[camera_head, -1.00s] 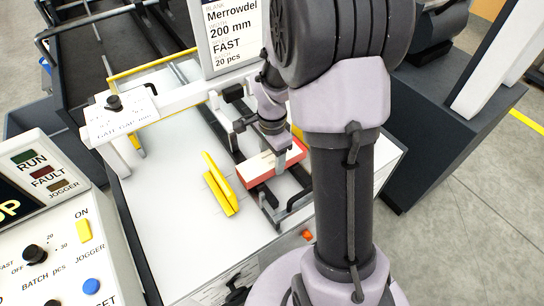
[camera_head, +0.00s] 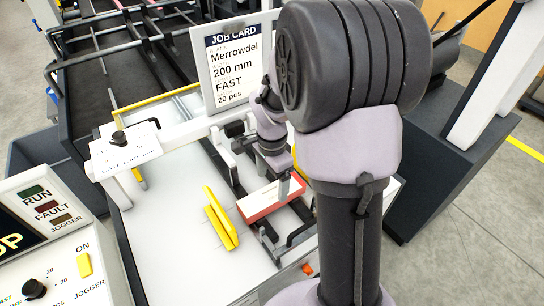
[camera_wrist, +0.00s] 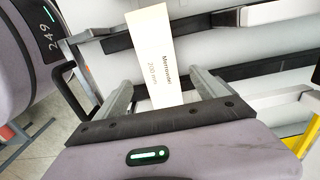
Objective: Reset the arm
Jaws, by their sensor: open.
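My gripper (camera_head: 284,186) is at the white-topped, red-sided carton stack (camera_head: 263,204) on the machine's white table, partly hidden by my arm. In the wrist view my gripper (camera_wrist: 160,82) has its two metal fingers apart. A white blank (camera_wrist: 152,50) printed "Merrowdel 200 mm" shows between and beyond them. Whether the fingers touch it I cannot tell. My arm stands tall at the right of the head view and bends over toward the table.
A job card (camera_head: 236,70) stands behind the table. A yellow guide (camera_head: 221,217) is left of the stack, with dark rails around it. The control panel (camera_head: 50,250) is at lower left. A dark cabinet (camera_head: 450,165) stands at the right; floor shows beyond it.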

